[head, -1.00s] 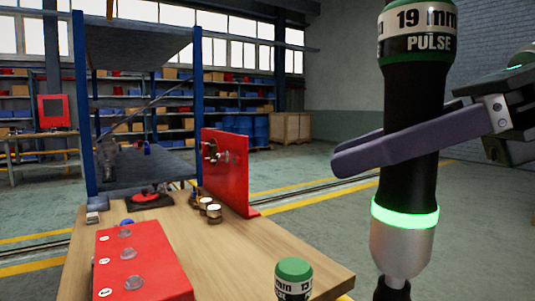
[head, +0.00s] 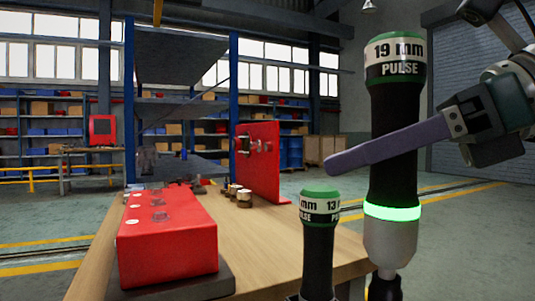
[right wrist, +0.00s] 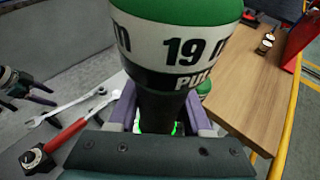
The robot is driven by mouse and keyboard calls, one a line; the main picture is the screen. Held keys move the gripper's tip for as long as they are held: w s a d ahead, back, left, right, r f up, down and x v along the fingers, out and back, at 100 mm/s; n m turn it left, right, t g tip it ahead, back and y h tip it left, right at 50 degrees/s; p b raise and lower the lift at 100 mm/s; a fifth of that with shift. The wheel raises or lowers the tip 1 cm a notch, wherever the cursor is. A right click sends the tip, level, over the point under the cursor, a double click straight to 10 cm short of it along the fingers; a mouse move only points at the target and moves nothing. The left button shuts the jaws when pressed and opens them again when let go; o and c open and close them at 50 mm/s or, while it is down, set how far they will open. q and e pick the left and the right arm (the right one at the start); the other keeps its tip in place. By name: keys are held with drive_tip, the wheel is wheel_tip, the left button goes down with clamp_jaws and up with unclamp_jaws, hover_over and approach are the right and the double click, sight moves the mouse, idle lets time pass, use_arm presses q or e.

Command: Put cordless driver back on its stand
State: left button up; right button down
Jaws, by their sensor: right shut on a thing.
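The 19 mm cordless driver (head: 393,165), black with a green cap and lit green ring, is upright in my right gripper (head: 375,148), whose purple fingers are shut on its body. Its cap fills the top of the right wrist view (right wrist: 180,45). A second, 13 mm driver (head: 319,235) stands upright left of it, at the table's near edge; its foot is cut off. The stand for the held driver cannot be made out. At the left of the right wrist view, a dark part with purple fingers looks like my left gripper (right wrist: 38,92); its opening is unclear.
A wooden table (head: 260,250) carries a red box (head: 165,235), an upright red panel (head: 258,160) and small brass-coloured parts (head: 244,198). A wrench (right wrist: 65,108) and a red-handled tool (right wrist: 68,135) lie on a grey surface. Blue-framed shelving (head: 130,100) stands behind.

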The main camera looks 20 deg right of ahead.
sight(372, 293)
drive_tip(key=shift+f, duration=0.1)
drive_tip(key=shift+f+b, duration=5.45)
drive_tip(key=shift+f, duration=0.9)
drive_tip(key=shift+b, duration=0.35)
drive_tip(key=shift+f+b, duration=0.55)
drive_tip(key=shift+f, duration=0.1)
